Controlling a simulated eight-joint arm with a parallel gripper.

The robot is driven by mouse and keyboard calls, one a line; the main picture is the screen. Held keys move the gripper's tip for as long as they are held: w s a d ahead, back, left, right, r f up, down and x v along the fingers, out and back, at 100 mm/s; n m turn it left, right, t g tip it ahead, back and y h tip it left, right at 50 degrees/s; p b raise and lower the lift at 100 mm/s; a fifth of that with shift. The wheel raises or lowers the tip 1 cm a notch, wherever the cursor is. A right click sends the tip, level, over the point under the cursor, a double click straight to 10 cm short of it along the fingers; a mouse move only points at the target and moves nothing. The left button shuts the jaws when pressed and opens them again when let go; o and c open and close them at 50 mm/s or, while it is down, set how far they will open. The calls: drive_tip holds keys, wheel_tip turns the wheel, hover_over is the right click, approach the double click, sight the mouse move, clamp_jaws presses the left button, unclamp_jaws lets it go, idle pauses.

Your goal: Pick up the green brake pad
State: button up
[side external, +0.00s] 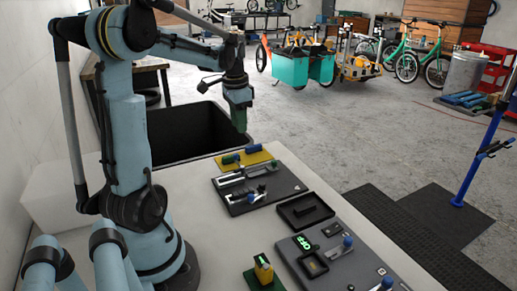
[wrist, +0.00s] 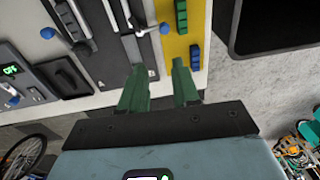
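A green ridged block (wrist: 181,16), which looks like the brake pad, lies on a yellow mat (wrist: 178,48) at the top of the wrist view. A shorter blue block (wrist: 195,57) lies on the same mat, nearer my fingers. In the side view the yellow mat (side external: 262,157) is at the far end of the table, with both blocks small on it. My gripper (wrist: 160,77) is open and empty, its two green fingers apart. In the side view my gripper (side external: 239,127) hangs above and beyond the mat, near the black bin, touching nothing.
A black bin (side external: 185,135) stands beyond the table. A dark tool board (side external: 282,185) with calipers lies beside the mat. A black tray (side external: 305,210), a grey panel with a green display (side external: 320,270) and a yellow-topped green piece (side external: 263,270) are nearer the camera.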

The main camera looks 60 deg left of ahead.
hover_over(225, 157)
drive_tip(key=f, duration=0.2)
drive_tip(key=shift+g+h, duration=0.4)
wheel_tip(225, 157, down, 12)
drive_tip(key=shift+r, duration=0.1)
drive_tip(key=shift+c, duration=0.5)
clamp_jaws()
